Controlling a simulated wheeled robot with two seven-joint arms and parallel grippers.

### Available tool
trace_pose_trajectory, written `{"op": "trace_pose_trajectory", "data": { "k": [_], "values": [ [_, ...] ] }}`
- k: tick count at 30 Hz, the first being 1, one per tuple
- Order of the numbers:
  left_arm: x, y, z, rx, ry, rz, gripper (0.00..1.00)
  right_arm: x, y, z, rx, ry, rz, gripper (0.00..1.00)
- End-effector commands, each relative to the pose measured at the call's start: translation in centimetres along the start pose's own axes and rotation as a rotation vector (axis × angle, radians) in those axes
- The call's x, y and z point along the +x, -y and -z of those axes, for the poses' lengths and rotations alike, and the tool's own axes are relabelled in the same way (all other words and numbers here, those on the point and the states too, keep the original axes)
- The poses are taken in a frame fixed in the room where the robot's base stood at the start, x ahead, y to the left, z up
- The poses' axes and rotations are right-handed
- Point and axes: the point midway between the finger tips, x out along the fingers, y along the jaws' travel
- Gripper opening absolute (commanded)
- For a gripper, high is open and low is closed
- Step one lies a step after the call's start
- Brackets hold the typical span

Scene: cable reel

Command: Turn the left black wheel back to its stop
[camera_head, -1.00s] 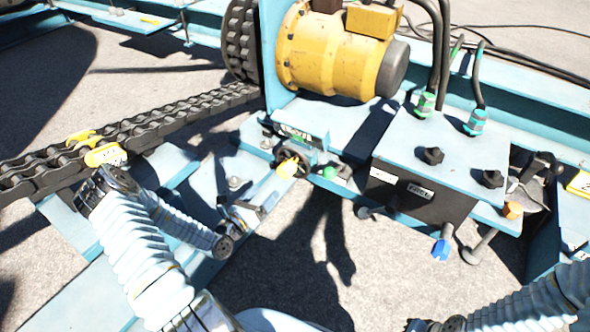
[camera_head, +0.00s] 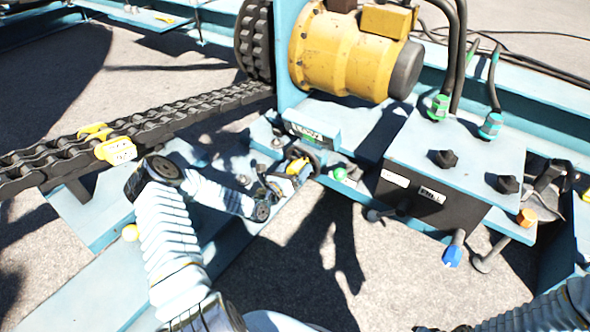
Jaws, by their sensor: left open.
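A small black wheel (camera_head: 314,158) with yellow at its middle sits below the green-labelled block at the centre. My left gripper (camera_head: 277,188) is open, just left of and below this wheel. Its fingers point toward the wheel, and whether they touch it is hard to tell. The wheel is partly hidden by its yellow part and the fingers. My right arm comes in at the lower right. Only a dark bit of my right gripper (camera_head: 440,328) shows at the bottom edge, too cut off to read.
A blue-topped box (camera_head: 470,140) with two black knobs (camera_head: 445,158) stands to the right, with a blue-tipped lever (camera_head: 453,252) below. A green knob (camera_head: 340,174) is close to the wheel. A yellow motor (camera_head: 340,55) is behind, a chain (camera_head: 180,115) left. Shadowed ground lies in front.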

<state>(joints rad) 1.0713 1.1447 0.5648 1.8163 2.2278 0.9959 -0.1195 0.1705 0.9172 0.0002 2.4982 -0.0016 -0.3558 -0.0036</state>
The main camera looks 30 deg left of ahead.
Motion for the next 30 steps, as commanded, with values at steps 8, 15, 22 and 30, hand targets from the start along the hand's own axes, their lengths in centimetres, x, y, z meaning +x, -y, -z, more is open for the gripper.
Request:
{"op": "trace_pose_trajectory", "data": {
  "k": [8, 15, 22, 30],
  "values": [
    [-0.04, -0.01, 0.01, 0.0, 0.0, 0.0, 0.56, -0.01, 0.0, 0.0, 0.0, 0.0, 0.0, 0.0],
    [-0.05, -0.01, 0.02, 0.0, 0.0, 0.0, 0.19, -0.01, 0.0, 0.0, 0.0, 0.0, 0.0, 0.0],
    [-0.06, -0.01, 0.0, -0.003, 0.0, 0.0, 0.03, -0.06, 0.01, 0.0, 0.0, 0.0, 0.0, 0.0],
    [-0.05, -0.01, -0.17, -0.077, 0.0, -0.001, 0.03, -0.85, 0.24, 0.05, 0.0, -0.002, -0.002, 0.0]
  ]
}}
